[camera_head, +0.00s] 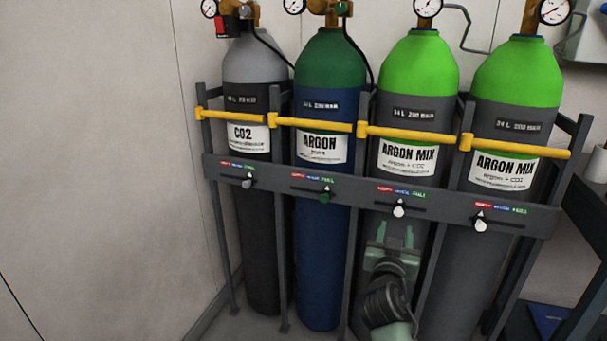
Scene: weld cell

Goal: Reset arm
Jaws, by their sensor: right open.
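My right gripper (395,236) is open and empty, its two pale green fingers pointing up. It shows low in the head view, in front of the lower body of the third gas cylinder from the left, an ARGON MIX cylinder (414,82) with a bright green top. The fingertips are just below the rack's front rail (345,192) in the picture. Whether they touch anything cannot be told. My right arm comes in from the bottom edge. My left gripper is not in view.
The rack also holds a grey CO2 cylinder (254,75), a blue ARGON cylinder (330,84) and another ARGON MIX cylinder (515,84). Yellow bars (410,134) cross in front of them. Sliders with knobs (399,211) sit on the rail. A bare wall (90,130) fills the left.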

